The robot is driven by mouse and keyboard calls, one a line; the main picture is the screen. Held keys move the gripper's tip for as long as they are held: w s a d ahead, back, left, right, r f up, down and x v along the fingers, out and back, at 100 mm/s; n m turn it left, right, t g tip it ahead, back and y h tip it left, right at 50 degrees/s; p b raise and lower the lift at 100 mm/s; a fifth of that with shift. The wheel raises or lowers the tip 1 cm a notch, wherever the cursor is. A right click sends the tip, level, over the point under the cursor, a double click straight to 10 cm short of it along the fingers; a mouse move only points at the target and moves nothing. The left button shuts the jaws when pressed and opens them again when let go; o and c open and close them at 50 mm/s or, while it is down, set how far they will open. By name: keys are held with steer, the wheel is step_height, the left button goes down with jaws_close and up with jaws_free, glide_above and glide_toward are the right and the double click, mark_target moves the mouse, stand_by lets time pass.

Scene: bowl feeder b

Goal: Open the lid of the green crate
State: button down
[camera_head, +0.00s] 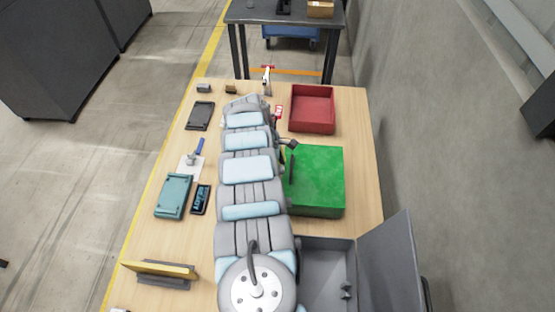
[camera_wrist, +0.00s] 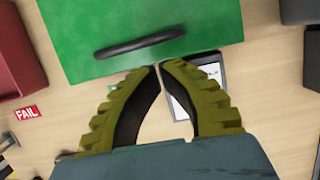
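The green crate (camera_head: 318,185) stands on the right half of the table with its flat green lid down; it also fills the top of the wrist view (camera_wrist: 200,20). A dark bar handle (camera_wrist: 140,45) runs along the lid's near edge in the wrist view and shows at the lid's left side in the head view (camera_head: 291,169). My gripper (camera_wrist: 157,67) has its two yellow-green fingers curved together, tips meeting, with nothing between them. The tips appear just short of the handle and apart from it. In the head view my arm mostly hides the gripper.
A red open crate (camera_head: 312,110) stands behind the green one. A grey box (camera_head: 325,270) with its lid raised stands in front. A red FAIL label (camera_wrist: 27,112) and a dark-framed sheet (camera_wrist: 208,75) lie near the gripper. A teal case (camera_head: 173,196) lies on the left.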

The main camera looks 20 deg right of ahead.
mark_target(287, 176)
steer(key=b+x, duration=0.2)
steer(key=x, duration=0.3)
steer(key=shift+w+r, duration=0.1)
steer(key=shift+r, duration=0.15)
steer(key=shift+r+p, duration=0.1)
steer(key=shift+p, duration=0.25)
steer(key=shift+d+r+p, duration=0.1)
steer(key=shift+r+p, duration=0.15)
steer(key=shift+p, duration=0.15)
